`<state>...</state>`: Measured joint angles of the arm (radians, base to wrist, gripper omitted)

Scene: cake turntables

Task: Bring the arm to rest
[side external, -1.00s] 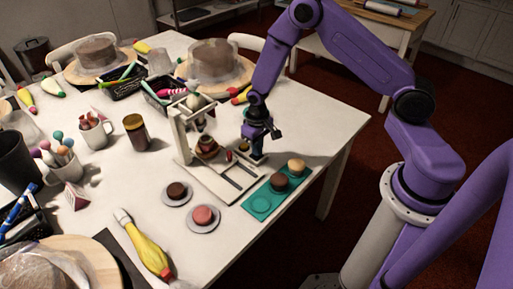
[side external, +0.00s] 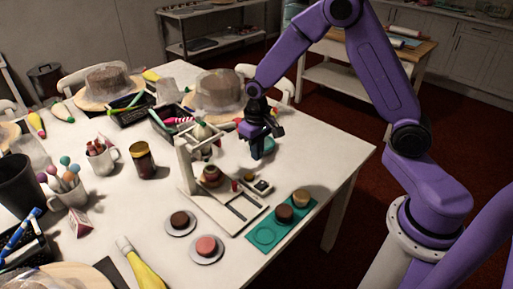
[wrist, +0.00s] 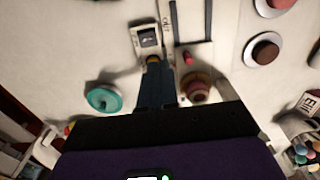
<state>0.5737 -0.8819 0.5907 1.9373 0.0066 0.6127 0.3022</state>
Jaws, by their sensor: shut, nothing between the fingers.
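My gripper (side external: 256,150) points down above the table behind the white stand, its narrow fingers together with nothing between them. In the wrist view the closed fingers (wrist: 155,85) reach toward a small box with a dark top (wrist: 148,38); that box (side external: 262,186) lies at the end of the stand's base in the side view. The white stand (side external: 187,165) holds a small layered cake (side external: 211,176), which also shows right of the fingers in the wrist view (wrist: 197,88). A teal round piece (wrist: 103,98) lies left of the fingers; in the side view the gripper partly hides it.
A teal mat (side external: 265,236) with two small cakes lies near the table's right edge. Two saucers (side external: 181,222) (side external: 206,250) with small cakes lie in front of the stand. Black trays (side external: 168,122), a brown jar (side external: 142,160) and a mug (side external: 101,158) crowd the left and back.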

